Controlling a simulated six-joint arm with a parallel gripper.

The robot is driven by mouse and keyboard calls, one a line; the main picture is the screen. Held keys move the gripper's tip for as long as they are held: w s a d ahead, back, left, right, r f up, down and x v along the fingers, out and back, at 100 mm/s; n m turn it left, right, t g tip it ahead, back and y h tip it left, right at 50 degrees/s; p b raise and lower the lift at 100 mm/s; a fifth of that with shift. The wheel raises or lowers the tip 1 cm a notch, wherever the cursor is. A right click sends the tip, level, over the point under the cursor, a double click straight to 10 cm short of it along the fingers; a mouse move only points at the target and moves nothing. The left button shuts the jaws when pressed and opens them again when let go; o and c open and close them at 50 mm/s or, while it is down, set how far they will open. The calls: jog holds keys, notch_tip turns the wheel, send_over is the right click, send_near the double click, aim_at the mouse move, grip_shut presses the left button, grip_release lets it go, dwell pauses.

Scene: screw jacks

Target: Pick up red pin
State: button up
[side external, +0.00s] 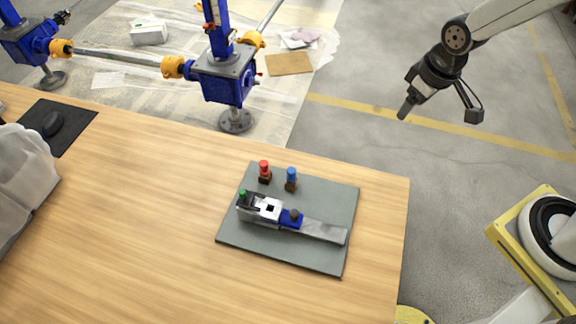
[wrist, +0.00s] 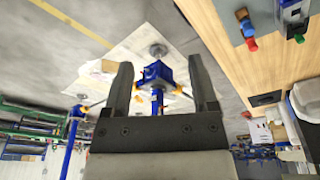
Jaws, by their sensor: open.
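The red pin (side external: 264,168) stands upright in a small dark holder on the grey mat (side external: 333,195) on the wooden table. In the wrist view the red pin (wrist: 252,44) shows near the top right, at the mat's edge. My gripper (side external: 408,108) is up in the air to the right of and beyond the table, well apart from the pin. In the wrist view my gripper (wrist: 165,85) has its two fingers spread wide with nothing between them.
A blue pin (side external: 291,174) stands just right of the red one. A grey and blue assembly (side external: 270,210) with a green piece (side external: 242,193) lies in front of them. A black mouse pad (side external: 70,125) is at the left. The wooden table (side external: 130,210) is otherwise largely clear. Blue screw jacks (side external: 225,80) stand behind.

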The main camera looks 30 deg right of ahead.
jog(key=w+a+f+n, duration=0.1)
jog(key=w+a+n, duration=0.3)
jog(key=w+a, duration=0.15)
jog(key=n+g, duration=0.2)
jog(key=n, duration=0.9)
send_over(264, 163)
jog(key=f, duration=1)
jog(key=shift+w+d+f, duration=0.1)
jog(key=shift+d+f, duration=0.15)
jog(key=shift+d, duration=0.05)
jog(key=shift+a+f, duration=0.3)
jog(key=shift+a, duration=0.15)
jog(key=shift+f, duration=1.3)
jog(key=shift+d+f, duration=0.1)
jog(key=shift+f, duration=2.5)
